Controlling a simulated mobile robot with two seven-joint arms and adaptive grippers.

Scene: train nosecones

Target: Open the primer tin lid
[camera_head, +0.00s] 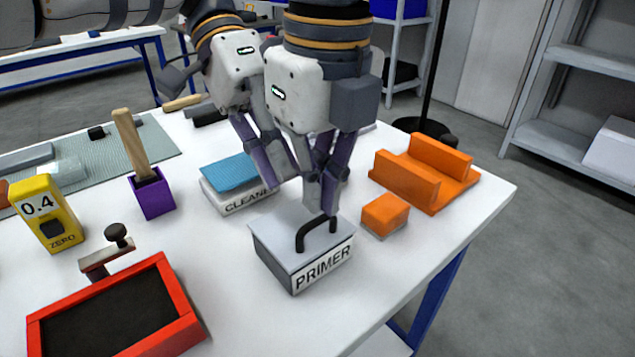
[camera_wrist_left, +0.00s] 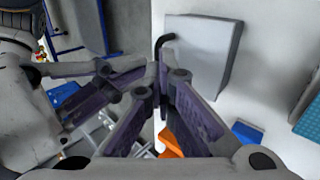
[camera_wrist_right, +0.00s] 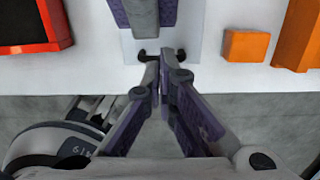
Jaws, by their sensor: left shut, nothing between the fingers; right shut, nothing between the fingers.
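The primer tin (camera_head: 322,270) is a grey box with a white PRIMER label near the table's front right edge. Its pale grey lid (camera_head: 282,235) lies flat on top and looks closed. A black arched handle (camera_head: 303,238) stands on the lid; it also shows in the right wrist view (camera_wrist_right: 142,57) and left wrist view (camera_wrist_left: 160,44). My right gripper (camera_head: 324,208) is shut and empty, its tips close to the handle; contact is unclear. My left gripper (camera_head: 292,178) is shut and empty, just left of and behind the right one.
An orange block (camera_head: 385,214) and an orange cradle (camera_head: 440,165) stand right of the tin. A CLEANER box (camera_head: 240,203) with a blue pad (camera_head: 232,170) is behind left. A red-rimmed tray (camera_head: 185,312) lies front left. White tabletop is free in front of the tin.

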